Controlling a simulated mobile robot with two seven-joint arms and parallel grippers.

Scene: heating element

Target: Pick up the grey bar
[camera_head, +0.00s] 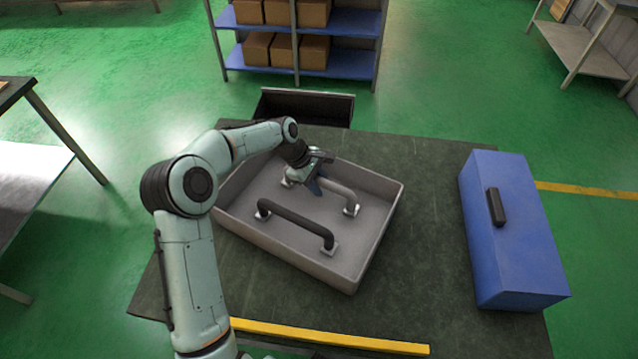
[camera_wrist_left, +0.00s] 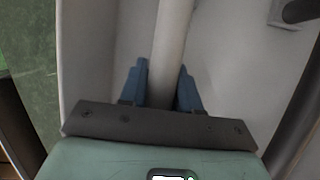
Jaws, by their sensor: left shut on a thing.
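The grey bar (camera_head: 340,193) lies in the far part of a grey tray (camera_head: 372,245), with a small pale bracket at its right end. My left gripper (camera_head: 316,184) is over the bar's left part, coming in from the left and above. In the left wrist view the bar (camera_wrist_left: 172,40) runs between the two blue fingers of my left gripper (camera_wrist_left: 160,85), which is shut on it. The gripper hides the bar's left part in the head view. A black bar (camera_head: 295,222) with brackets at both ends lies nearer in the same tray. My right gripper is not in view.
The tray stands on a dark table (camera_head: 425,200). A blue toolbox (camera_head: 520,250) with a black handle stands at the right. A dark open bin (camera_head: 305,108) is beyond the far edge. A yellow strip (camera_head: 330,338) runs along the near edge. The table between tray and toolbox is clear.

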